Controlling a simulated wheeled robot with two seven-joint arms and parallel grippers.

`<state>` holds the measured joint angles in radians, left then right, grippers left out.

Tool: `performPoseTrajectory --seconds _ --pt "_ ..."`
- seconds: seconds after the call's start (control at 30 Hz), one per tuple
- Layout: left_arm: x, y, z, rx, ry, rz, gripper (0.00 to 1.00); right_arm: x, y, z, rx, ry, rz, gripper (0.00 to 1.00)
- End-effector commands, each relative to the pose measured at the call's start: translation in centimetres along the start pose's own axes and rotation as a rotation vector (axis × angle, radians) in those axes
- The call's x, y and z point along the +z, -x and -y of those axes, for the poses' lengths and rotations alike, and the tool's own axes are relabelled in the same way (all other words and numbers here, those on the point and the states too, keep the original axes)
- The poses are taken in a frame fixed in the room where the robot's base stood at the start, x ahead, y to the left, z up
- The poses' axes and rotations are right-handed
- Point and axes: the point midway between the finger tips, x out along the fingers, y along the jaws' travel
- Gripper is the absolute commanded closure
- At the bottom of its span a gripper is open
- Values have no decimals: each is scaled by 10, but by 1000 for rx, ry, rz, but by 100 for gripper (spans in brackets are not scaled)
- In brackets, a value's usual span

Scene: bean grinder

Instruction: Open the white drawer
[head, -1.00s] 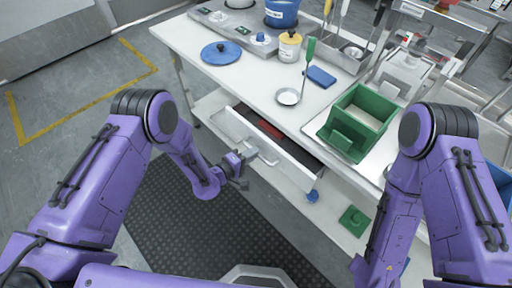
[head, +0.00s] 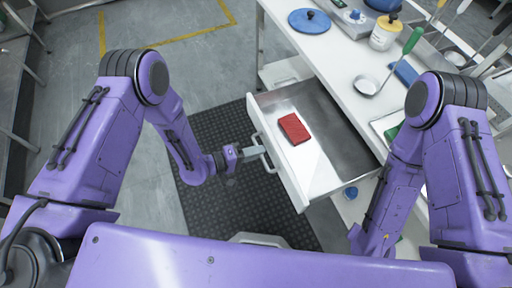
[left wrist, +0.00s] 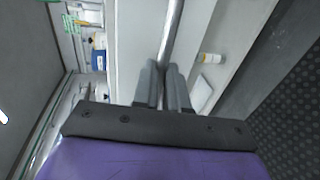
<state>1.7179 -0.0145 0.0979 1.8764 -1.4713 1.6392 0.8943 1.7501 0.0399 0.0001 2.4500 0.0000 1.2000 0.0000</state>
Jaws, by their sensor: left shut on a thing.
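The white drawer (head: 292,175) is pulled well out from under the white worktable in the head view, and its inside shows. A red block (head: 294,129) lies inside on the drawer floor. My left gripper (head: 262,155) is at the drawer front, shut on the handle (head: 266,162). In the left wrist view, the gripper's two fingers (left wrist: 162,88) close around the metal handle bar (left wrist: 173,40). My right arm shows at the right of the head view, but its gripper's fingers cannot be made out.
The worktable (head: 335,60) holds a blue lid (head: 309,20), a yellow-capped jar (head: 385,34) and a ladle (head: 368,86). A black floor mat (head: 215,206) lies below the drawer.

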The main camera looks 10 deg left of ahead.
Motion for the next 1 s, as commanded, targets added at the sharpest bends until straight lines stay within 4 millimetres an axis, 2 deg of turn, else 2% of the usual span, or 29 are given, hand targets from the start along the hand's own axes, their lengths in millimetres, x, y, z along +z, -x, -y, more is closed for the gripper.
performPoseTrajectory --seconds 0.43,0.47,0.5,0.53,0.83,0.93,1.0 --pt "1 2 0 0 -3 6 100 0 0 0 0 0 0 57" --pt "1 2 0 0 -2 6 81 0 0 0 0 0 0 57" --pt "1 2 0 0 -2 6 68 0 0 0 0 0 0 57" --pt "1 2 0 0 -2 6 63 0 0 0 0 0 0 57" --pt "0 4 0 0 -2 4 63 0 -1 0 0 0 0 57" --pt "-1 16 2 -2 -3 3 63 1 -3 0 0 0 0 57" --pt "0 31 2 -1 1 0 63 3 -6 0 0 0 0 57"
